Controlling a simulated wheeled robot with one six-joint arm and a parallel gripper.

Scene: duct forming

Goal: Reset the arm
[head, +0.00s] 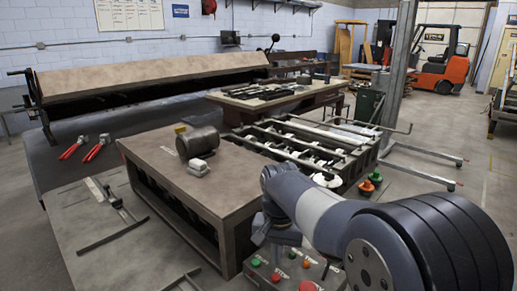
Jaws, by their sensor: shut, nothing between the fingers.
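My arm reaches in from the lower right, grey and dark blue. It bends over the right end of the low brown workbench (225,183). My gripper (262,241) hangs below the bend, beside the bench's right front corner. It is small and dark here, partly hidden by my own arm, and its fingertips are hard to make out. It is shut and holds nothing.
A control box (270,276) with coloured buttons is just below my gripper. A dark motor-like cylinder (198,142) stands on the bench. Behind are a roller conveyor frame (318,140), a long bending machine (150,82) and red-handled tools (92,150). An orange forklift (440,62) stands far back.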

